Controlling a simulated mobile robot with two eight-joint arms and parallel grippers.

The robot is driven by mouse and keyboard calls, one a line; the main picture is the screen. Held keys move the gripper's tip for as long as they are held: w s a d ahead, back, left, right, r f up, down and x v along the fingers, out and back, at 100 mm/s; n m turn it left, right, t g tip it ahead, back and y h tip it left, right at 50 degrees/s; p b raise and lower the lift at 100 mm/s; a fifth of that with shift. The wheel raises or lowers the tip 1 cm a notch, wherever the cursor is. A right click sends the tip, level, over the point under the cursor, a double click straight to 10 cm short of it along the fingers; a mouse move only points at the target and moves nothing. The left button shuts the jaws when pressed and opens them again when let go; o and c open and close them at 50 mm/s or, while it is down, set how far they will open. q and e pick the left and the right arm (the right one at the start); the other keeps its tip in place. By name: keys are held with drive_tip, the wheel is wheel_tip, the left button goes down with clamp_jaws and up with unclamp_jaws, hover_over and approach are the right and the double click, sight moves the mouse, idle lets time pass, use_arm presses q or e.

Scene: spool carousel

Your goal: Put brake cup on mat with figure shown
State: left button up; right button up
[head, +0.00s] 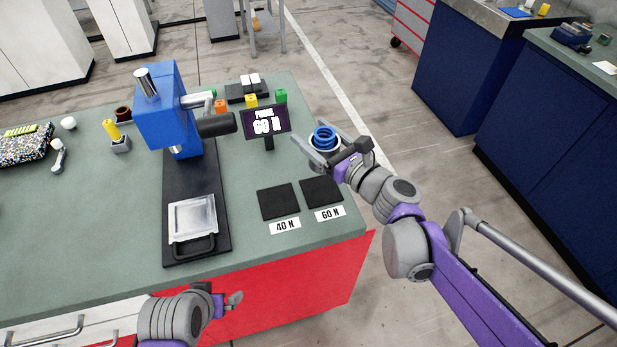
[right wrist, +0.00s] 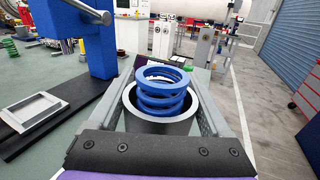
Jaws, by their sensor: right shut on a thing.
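The brake cup (head: 313,145) is a white-rimmed round cup with a blue coil spring (head: 324,137) standing in it. My right gripper (head: 322,141) is shut on the cup, one finger on each side; the right wrist view shows the cup's pale rim (right wrist: 130,108) and dark body between the fingers. The cup looks upright, at the table's right edge behind the mats. The display (head: 265,122) reads 60 N. Two black mats lie at the front right: one labelled 40 N (head: 279,202) and one labelled 60 N (head: 321,191). My left gripper (head: 234,300) is low at the front, empty; its opening is unclear.
A blue press (head: 165,110) with a black base and metal plate (head: 193,218) stands left of the mats. The green tabletop (head: 110,220) is clear at front left. Beyond the right edge is floor.

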wheel_tip(320, 180, down, 6)
drive_tip(key=shift+w+r+b, duration=0.1)
drive_tip(key=shift+b, duration=0.5)
drive_tip(key=shift+a+f+b, duration=0.1)
drive_tip(key=shift+f+b, duration=0.3)
drive_tip(key=shift+f, duration=1.65)
drive_tip(key=o, duration=1.4)
drive_tip(key=shift+f, duration=0.15)
drive_tip(key=shift+c, duration=0.2)
